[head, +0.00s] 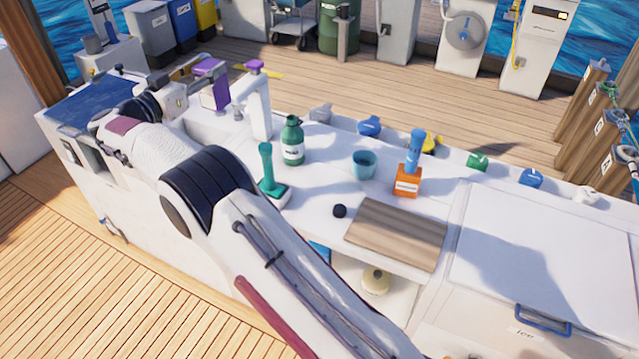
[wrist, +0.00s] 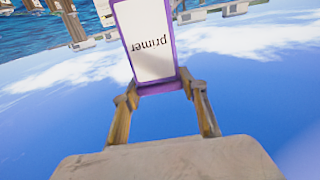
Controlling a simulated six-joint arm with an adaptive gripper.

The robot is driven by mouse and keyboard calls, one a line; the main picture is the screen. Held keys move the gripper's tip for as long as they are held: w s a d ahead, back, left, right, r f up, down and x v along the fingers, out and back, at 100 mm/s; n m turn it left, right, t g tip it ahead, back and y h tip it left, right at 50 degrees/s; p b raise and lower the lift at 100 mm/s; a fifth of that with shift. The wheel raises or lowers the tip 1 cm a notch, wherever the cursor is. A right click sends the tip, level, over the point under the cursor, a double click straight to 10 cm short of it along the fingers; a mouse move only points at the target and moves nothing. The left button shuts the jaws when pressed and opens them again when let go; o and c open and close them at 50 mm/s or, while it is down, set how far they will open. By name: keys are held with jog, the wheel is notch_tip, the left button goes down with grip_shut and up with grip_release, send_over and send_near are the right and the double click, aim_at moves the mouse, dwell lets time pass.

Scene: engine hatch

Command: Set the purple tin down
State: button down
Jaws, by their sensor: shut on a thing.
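The purple tin (head: 214,84) is held up at the far left end of the white counter (head: 325,190) in the head view. In the wrist view the purple tin (wrist: 148,42) shows a white label reading "primer", upside down in the picture. My gripper (wrist: 161,88) is shut on the tin, one finger on each side. In the head view my gripper (head: 188,88) is small and partly hidden by my wrist. The tin looks clear of the counter, with sky and water around it in the wrist view.
A white post with a purple top (head: 256,68) stands close beside the tin. A green bottle (head: 292,140), green brush (head: 267,175), teal cup (head: 364,165), orange holder (head: 407,181) and wooden board (head: 397,233) are on the counter. The white hatch lid (head: 545,245) is bare.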

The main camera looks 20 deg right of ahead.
jog(key=w+d+r+n+t+y, duration=0.1)
jog(key=d+r+n+t+y, duration=0.1)
jog(key=d+r, duration=0.5)
jog(key=w+d+r+n+t+y, duration=0.1)
jog(key=d+r+n+y, duration=0.15)
jog(key=d+r, duration=0.55)
jog(key=s+d+f+n+t+y, duration=0.2)
jog(key=s+d+f+n+y, duration=0.3)
jog(key=s+d+f+y, duration=0.6)
notch_tip(320, 180, down, 20)
jog(key=s+h, duration=0.1)
jog(key=h, duration=0.1)
jog(key=shift+s+a+h, duration=0.2)
jog(key=shift+a+h, duration=0.15)
jog(key=shift+a, duration=0.05)
dwell(0.6)
jog(key=shift+f+m, duration=0.15)
jog(key=shift+m, duration=0.1)
jog(key=shift+f, duration=2.85)
